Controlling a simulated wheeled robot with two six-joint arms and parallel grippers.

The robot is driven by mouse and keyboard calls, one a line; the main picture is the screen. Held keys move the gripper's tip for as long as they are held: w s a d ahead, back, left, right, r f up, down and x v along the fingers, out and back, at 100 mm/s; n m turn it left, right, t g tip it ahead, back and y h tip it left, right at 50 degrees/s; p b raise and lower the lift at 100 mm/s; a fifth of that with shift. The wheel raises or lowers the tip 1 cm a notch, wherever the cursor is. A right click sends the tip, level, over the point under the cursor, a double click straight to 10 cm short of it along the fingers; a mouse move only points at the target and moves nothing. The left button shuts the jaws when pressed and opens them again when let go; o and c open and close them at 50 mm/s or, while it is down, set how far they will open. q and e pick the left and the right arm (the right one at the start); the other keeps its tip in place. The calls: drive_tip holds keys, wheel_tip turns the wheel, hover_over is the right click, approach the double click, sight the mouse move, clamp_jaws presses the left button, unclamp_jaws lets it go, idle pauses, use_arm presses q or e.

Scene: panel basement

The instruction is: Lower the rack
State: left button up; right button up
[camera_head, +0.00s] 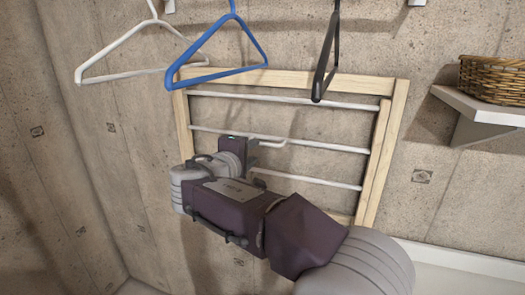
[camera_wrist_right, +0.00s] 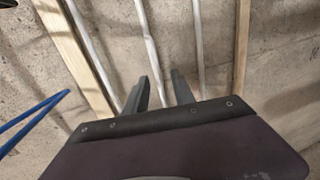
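The rack is a pale wooden frame (camera_head: 392,140) with several white bars, folded up close to the concrete wall in the head view. Its wood and bars also show in the right wrist view (camera_wrist_right: 77,50). My right gripper (camera_head: 258,158) is in front of the rack's middle, hiding part of the lower bars and the lower left of the frame. In the right wrist view its two fingers (camera_wrist_right: 160,90) stand apart, with one white bar (camera_wrist_right: 150,45) running in line with the gap. I cannot tell whether they touch it. My left gripper is out of view.
White (camera_head: 125,48), blue (camera_head: 215,75) and black (camera_head: 325,60) hangers hang above and partly over the rack's top. A wicker basket (camera_head: 490,78) sits on a wall shelf (camera_head: 470,106) at the right. The wall left of the rack is bare.

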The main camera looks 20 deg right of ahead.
sight(264, 144)
drive_tip(key=p+x, duration=0.2)
drive_tip(key=x, duration=0.7)
drive_tip(key=shift+d+r, duration=0.15)
drive_tip(key=shift+r, duration=0.05)
clamp_jaws()
idle(1.1)
